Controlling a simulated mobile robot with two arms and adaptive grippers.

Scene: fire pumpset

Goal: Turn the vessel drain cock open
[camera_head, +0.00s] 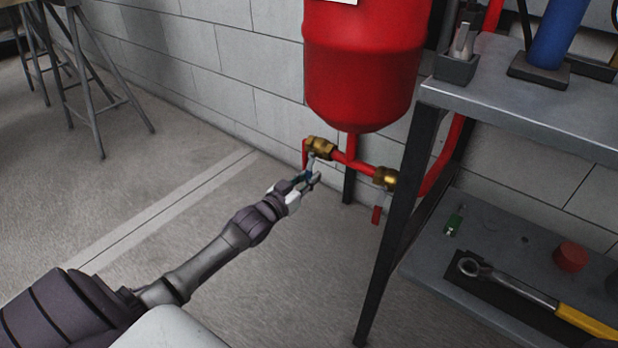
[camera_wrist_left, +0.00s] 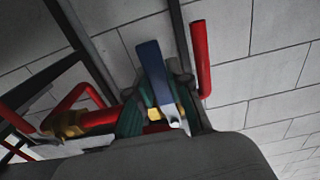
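The red vessel (camera_head: 362,65) hangs over a red pipe with a brass valve at each end. The left brass valve (camera_head: 319,147) is the drain cock nearest my left gripper (camera_head: 308,180), which reaches up to it from the lower left. In the left wrist view a blue lever (camera_wrist_left: 152,68) stands between the green-padded fingers (camera_wrist_left: 157,105). Both pads lie against its sides, so the gripper looks shut on it. Brass and bright metal show behind the lever; its joint with the valve is partly hidden. My right gripper is not in view.
A second brass valve (camera_head: 386,179) with a red lever (camera_head: 376,215) hanging down sits close to the metal shelf (camera_head: 520,118). The shelf carries a blue cylinder (camera_head: 560,32) and, lower down, a yellow-handled wrench (camera_head: 535,295).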

